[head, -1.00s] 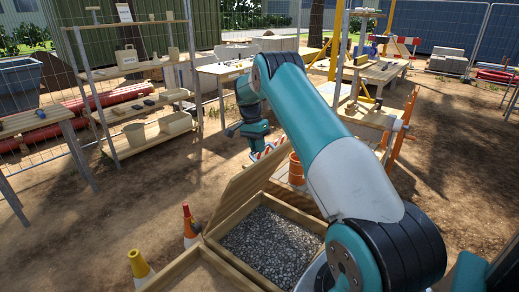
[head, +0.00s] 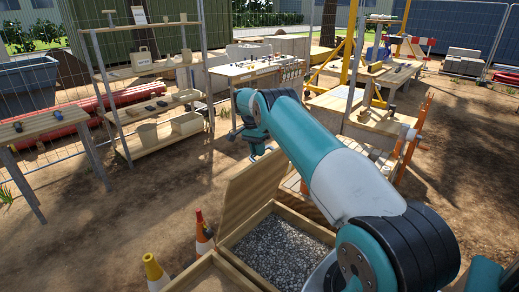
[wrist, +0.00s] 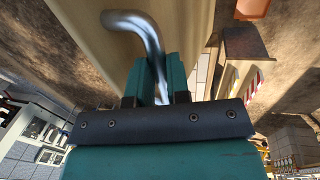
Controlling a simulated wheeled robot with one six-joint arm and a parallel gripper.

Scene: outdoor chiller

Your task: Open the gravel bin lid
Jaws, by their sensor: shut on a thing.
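The gravel bin (head: 322,232) is a wooden box full of grey gravel (head: 282,248), low in the middle of the head view. Its wooden lid (head: 250,192) is raised and stands steeply on the bin's far left side, its inner face showing. In the wrist view my gripper (wrist: 157,78) is shut on the bent metal handle (wrist: 138,22), which is fixed to the lid's outer face (wrist: 80,28).
A second wooden box (head: 190,274) adjoins the bin at lower left. Two orange and yellow cones (head: 202,238) (head: 154,272) stand beside it. Shelves (head: 150,105) and workbenches (head: 255,72) stand behind. Bare dirt lies open to the left.

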